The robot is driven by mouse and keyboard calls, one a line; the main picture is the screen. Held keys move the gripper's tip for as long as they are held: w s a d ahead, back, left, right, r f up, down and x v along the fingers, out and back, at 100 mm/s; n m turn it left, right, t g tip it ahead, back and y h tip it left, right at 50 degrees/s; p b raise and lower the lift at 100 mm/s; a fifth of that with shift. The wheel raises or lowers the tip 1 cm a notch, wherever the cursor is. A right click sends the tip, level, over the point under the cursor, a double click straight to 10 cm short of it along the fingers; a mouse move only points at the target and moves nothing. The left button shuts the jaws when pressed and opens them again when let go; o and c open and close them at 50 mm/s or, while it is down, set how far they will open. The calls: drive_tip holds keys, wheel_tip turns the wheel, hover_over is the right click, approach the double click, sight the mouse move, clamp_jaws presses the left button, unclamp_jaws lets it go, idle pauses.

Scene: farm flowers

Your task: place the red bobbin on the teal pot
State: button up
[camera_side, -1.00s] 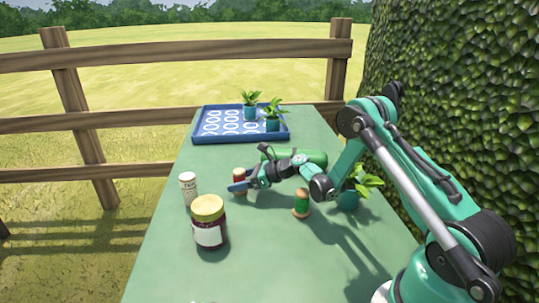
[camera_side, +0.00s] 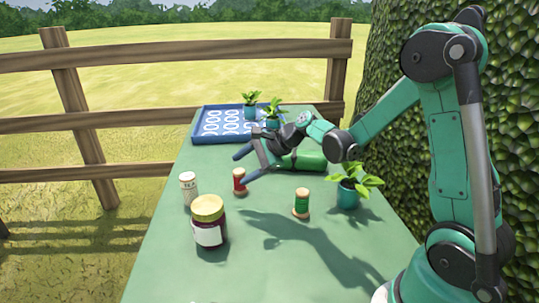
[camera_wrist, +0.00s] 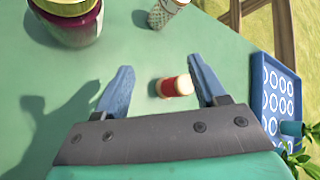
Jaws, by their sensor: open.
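The red bobbin (camera_side: 239,184) stands upright on the green table. In the wrist view, the red bobbin (camera_wrist: 175,87) shows between the blue fingers, nearer the right one. My gripper (camera_side: 238,170) is open and empty, raised above the bobbin; its open fingers also show in the wrist view (camera_wrist: 158,68). A teal pot (camera_side: 347,196) with a leafy plant stands on the table at the right. Two more teal pots (camera_side: 250,113) (camera_side: 272,124) with plants stand on the blue tray; one pot (camera_wrist: 293,128) shows at the wrist view's right edge.
The blue tray (camera_side: 200,138) with white rings lies at the table's far end.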

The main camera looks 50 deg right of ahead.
drive_tip(key=s+a+r+n+h, duration=0.2)
drive_tip(key=s+n, duration=0.4)
drive_tip(key=n, duration=0.3)
drive_tip(key=s+a+r+n+g+h, duration=0.1)
drive_tip(key=s+a+r+n+h, duration=0.1)
drive_tip(key=s+a+n, duration=0.2)
drive_tip(key=s+n, duration=0.3)
drive_tip(key=n, duration=0.3)
drive_tip(key=shift+a+r+g+h, duration=0.3)
drive_tip(key=shift+a+r, duration=0.05)
drive_tip(key=shift+a, duration=0.05)
drive_tip(key=shift+o, duration=0.7)
drive_tip(key=shift+s+f+n, duration=0.1)
drive_tip(key=shift+s+n, duration=0.35)
drive_tip(key=shift+n, duration=0.45)
